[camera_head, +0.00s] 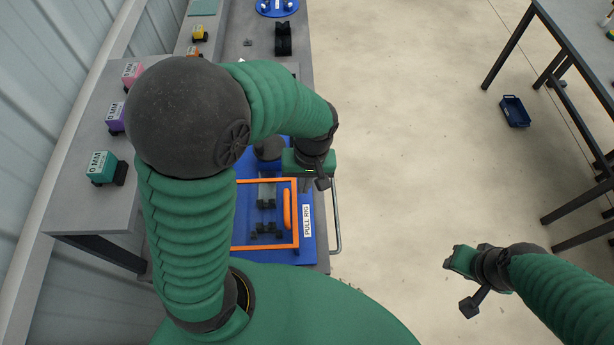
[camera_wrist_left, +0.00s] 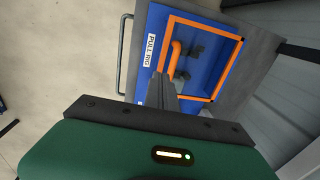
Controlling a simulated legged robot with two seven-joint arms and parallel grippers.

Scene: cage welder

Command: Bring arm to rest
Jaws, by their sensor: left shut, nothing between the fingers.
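My left arm comes in from the left of the head view, bent at a dark round elbow. Its gripper (camera_head: 308,182) hangs above the right side of the blue pull rig (camera_head: 307,243), near the metal side rail. In the left wrist view the fingers (camera_wrist_left: 164,88) are shut with nothing between them, in front of the blue rig (camera_wrist_left: 160,22). My right gripper (camera_head: 452,262) is over open floor at the lower right; its fingers are too small and turned to judge. My left arm hides part of the rig and bench.
The rig has an orange-framed clear door (camera_head: 297,236) with an orange handle (camera_head: 287,210). Several small labelled blocks, one of them green (camera_head: 103,168), stand on the grey bench at left. A dark table (camera_head: 566,30) and a blue bin (camera_head: 515,111) are at right. The floor between is clear.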

